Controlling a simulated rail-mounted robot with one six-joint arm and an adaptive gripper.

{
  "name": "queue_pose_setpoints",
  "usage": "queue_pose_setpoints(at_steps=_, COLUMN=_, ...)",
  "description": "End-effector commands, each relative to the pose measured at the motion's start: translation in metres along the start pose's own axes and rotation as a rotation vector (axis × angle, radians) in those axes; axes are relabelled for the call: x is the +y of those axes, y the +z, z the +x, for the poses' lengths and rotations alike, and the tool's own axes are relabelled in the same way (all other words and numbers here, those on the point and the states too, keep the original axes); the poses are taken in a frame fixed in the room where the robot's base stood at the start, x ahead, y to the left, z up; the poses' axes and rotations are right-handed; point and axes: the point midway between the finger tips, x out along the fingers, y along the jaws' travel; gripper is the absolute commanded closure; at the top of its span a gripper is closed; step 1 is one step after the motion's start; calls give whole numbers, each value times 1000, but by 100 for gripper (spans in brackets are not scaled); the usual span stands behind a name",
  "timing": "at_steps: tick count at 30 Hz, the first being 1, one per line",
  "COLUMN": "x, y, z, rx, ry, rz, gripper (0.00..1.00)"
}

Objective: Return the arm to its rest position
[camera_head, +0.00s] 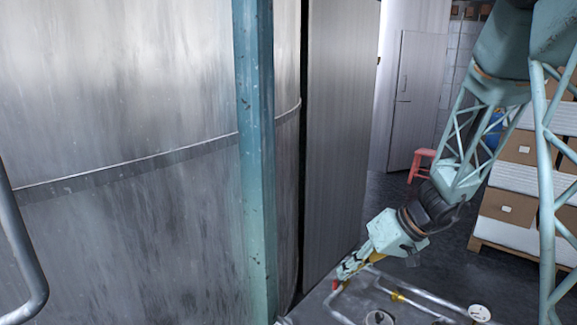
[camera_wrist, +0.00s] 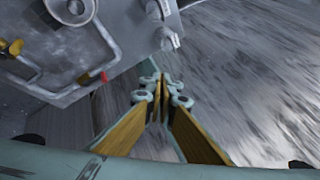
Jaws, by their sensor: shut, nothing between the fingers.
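My arm (camera_head: 460,170) reaches down from the upper right in the head view. My gripper (camera_head: 345,270) is at its end, low in the picture, close to the red-ended tubing. In the wrist view my gripper (camera_wrist: 162,85) has its fingertips together with nothing between them. The tips are in front of a gap beside the metal bench (camera_wrist: 115,60), with its bent tubing (camera_wrist: 60,92) and red end piece (camera_wrist: 103,76) to the left. I cannot tell how far the tips are from the bench edge.
A large metal tank (camera_head: 130,150) with a teal post (camera_head: 256,160) fills the left. The bench top (camera_head: 325,308) carries tubing (camera_head: 420,297) and a white round part (camera_head: 480,313). Stacked boxes (camera_head: 515,147) on a pallet and a red stool (camera_head: 421,160) stand at the right and back.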

Motion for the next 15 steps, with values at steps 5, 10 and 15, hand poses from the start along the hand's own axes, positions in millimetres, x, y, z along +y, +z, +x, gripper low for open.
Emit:
queue_pose_setpoints(at_steps=5, x=-28, y=4, z=-24, rx=-14, ry=3, rz=-5, gripper=100)
queue_pose_setpoints(at_steps=10, x=-52, y=12, z=-44, rx=-30, ry=7, rz=-6, gripper=100)
queue_pose_setpoints(at_steps=15, x=-74, y=22, z=-64, rx=-46, ry=16, rz=-5, gripper=100)
